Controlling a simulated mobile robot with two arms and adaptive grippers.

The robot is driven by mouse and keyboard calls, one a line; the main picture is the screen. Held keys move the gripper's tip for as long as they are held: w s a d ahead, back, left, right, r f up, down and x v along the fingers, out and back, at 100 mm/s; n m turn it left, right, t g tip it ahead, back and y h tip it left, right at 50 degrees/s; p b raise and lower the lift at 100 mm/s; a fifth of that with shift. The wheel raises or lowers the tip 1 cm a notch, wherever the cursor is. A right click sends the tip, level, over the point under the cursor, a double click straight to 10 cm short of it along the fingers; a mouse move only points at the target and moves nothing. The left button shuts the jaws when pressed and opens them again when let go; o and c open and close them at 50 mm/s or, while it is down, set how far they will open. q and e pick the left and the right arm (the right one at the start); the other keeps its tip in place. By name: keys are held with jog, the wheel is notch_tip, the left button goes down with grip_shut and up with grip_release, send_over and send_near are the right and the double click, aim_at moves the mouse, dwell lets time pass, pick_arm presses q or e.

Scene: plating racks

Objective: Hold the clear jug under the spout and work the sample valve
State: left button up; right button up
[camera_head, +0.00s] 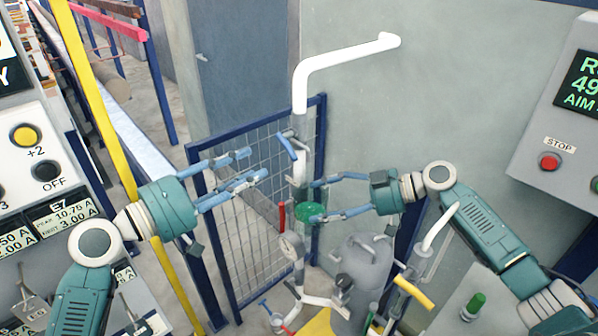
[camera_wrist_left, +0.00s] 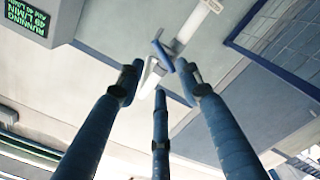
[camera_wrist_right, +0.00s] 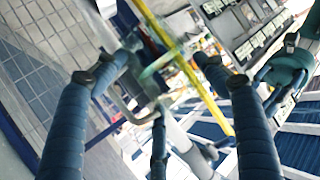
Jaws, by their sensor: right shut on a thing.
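The sample valve's blue lever (camera_head: 287,147) sits on the grey-white upright pipe in the head view. It also shows just beyond my left fingertips in the left wrist view (camera_wrist_left: 162,54). My left gripper (camera_head: 256,166) is open and empty, left of the lever and apart from it. My right gripper (camera_head: 316,200) is shut on the clear jug, seen in the head view as a green-tinted round shape (camera_head: 310,212) beside the pipe. In the right wrist view the jug (camera_wrist_right: 152,68) is see-through between the fingers, its outline hard to make out. The sample spout is not clearly distinguishable.
A white bent pipe (camera_head: 345,55) rises above the valve. A blue mesh fence (camera_head: 245,160) is behind. Control panels flank both sides, with a red stop button (camera_head: 549,162) at right.

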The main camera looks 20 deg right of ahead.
aim_at(288, 150)
pick_arm(q)
jog(key=x, duration=1.1)
jog(key=shift+w+d, duration=0.1)
jog(key=shift+d, duration=0.25)
jog(key=shift+c, duration=0.2)
grip_shut()
